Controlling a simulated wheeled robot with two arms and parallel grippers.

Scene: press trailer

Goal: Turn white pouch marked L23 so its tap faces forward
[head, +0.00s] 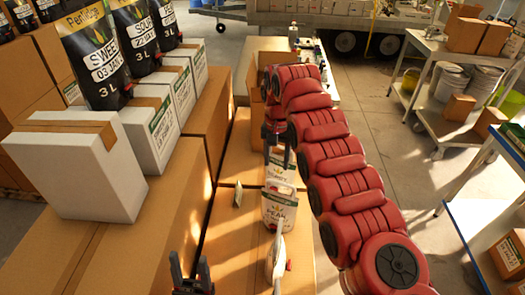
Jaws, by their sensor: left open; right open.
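White pouches stand on the brown cartons in the middle. One front-facing white pouch (279,208) has a printed label. Another white pouch (281,168) stands just behind it, and a nearer white pouch (276,254) is seen nearly edge-on, with a small red tap at its right side. I cannot read L23 on any of them. My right gripper (280,158) points down from the red arm, open, at the top of the rear white pouch; I cannot tell whether it touches. My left gripper (190,272) is open and empty at the bottom edge, left of the nearest pouch.
White boxes (80,180) and black pouches (95,55) line the cartons (150,235) at left. A small upright card (238,195) stands left of the pouches. At right are a trolley with buckets (450,82) and a table (490,240). Floor (385,130) between is clear.

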